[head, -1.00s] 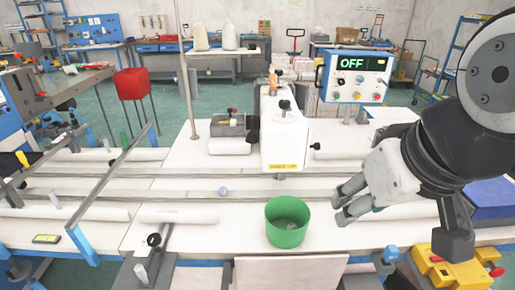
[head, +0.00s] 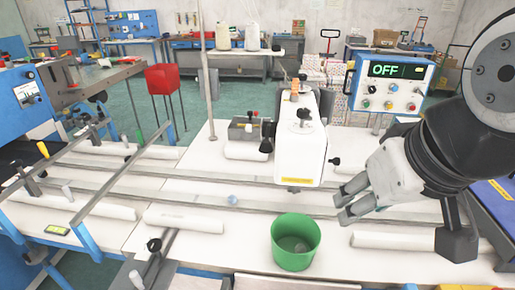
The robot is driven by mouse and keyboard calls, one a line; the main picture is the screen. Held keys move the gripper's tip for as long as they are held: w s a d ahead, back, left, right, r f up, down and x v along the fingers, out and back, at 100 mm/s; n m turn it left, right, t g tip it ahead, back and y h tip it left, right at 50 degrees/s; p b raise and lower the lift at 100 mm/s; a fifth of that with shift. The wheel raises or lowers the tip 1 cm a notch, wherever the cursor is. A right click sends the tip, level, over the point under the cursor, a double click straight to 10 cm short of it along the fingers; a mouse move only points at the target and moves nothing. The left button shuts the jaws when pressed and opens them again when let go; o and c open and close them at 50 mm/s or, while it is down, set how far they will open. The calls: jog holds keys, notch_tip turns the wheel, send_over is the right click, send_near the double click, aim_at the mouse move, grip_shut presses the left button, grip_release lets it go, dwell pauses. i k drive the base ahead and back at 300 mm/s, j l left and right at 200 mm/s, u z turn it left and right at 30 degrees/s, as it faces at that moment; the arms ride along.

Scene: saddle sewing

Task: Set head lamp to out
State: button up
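The white sewing machine head (head: 300,148) stands mid-table with small knobs on top and a yellow label low on its front. I cannot make out which part of it is a head lamp, or whether a lamp is lit. A blue-framed control box (head: 388,85) stands behind it to the right; its display (head: 397,69) reads OFF in green, above several coloured buttons and knobs. My gripper (head: 341,205) is right of the machine head and lower in the picture, pointing left. Its fingers are apart with nothing between them, touching nothing visible.
A green bucket (head: 295,243) stands at the table's front, left of and below my gripper in the picture. A small pale blue ball (head: 233,200) lies by the rails. White rolls (head: 184,219) lie along the table. A red bin (head: 163,79) stands behind on the left.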

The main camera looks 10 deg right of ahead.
aim_at(266, 147)
jog(key=i+j, duration=0.1)
jog(key=j, duration=0.25)
jog(key=i+j, duration=0.15)
jog(key=j, duration=0.15)
jog(key=i+j+z, duration=0.1)
jog(key=j, duration=0.25)
jog(key=i+j, duration=0.1)
jog(key=j, duration=0.2)
